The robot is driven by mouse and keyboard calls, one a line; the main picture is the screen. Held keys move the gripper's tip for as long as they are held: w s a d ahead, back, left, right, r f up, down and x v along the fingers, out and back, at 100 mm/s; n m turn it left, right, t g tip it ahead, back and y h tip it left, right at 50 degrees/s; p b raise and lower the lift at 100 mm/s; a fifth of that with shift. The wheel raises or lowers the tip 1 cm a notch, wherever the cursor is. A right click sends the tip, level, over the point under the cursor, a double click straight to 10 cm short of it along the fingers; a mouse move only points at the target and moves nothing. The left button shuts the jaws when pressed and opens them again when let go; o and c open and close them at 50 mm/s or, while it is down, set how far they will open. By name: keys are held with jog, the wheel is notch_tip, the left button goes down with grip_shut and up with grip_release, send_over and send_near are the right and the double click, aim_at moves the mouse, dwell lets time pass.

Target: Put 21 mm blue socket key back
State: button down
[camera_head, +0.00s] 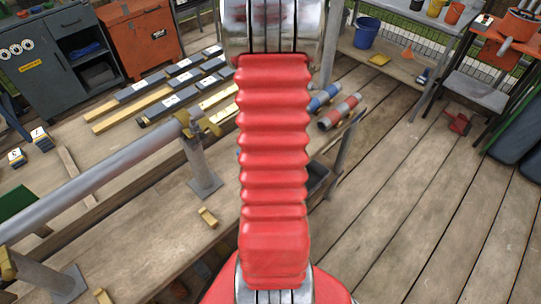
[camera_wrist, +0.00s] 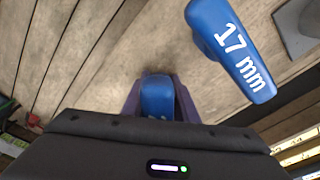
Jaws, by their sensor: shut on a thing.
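In the wrist view my gripper (camera_wrist: 157,88) is shut on a blue socket key (camera_wrist: 157,97), with a dark purple finger on each side. Only the key's rounded blue end shows, and its size marking is mostly hidden by the gripper body. A second blue key, marked 17 mm (camera_wrist: 235,50), is to the upper right, apart from the fingers. I cannot tell what supports it. In the head view my own red arm covers the middle, and the gripper and held key are hidden.
A wooden workbench (camera_head: 150,240) carries a grey pipe rail (camera_head: 95,190) on posts. Black and yellow bars (camera_head: 165,95) lie beyond it. Blue-grey (camera_head: 322,97) and red-grey (camera_head: 340,112) cylinders lie right of my arm. Plank floor (camera_head: 400,200) is open at the right.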

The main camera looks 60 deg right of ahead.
jog(key=c, duration=1.4)
grip_release()
jog(key=shift+f, duration=0.15)
jog(key=r, duration=0.4)
jog(key=a+r, duration=0.1)
jog(key=r, duration=0.8)
jog(key=shift+s+a, duration=0.15)
jog(key=shift+s, duration=0.05)
jog(key=shift+s, duration=0.15)
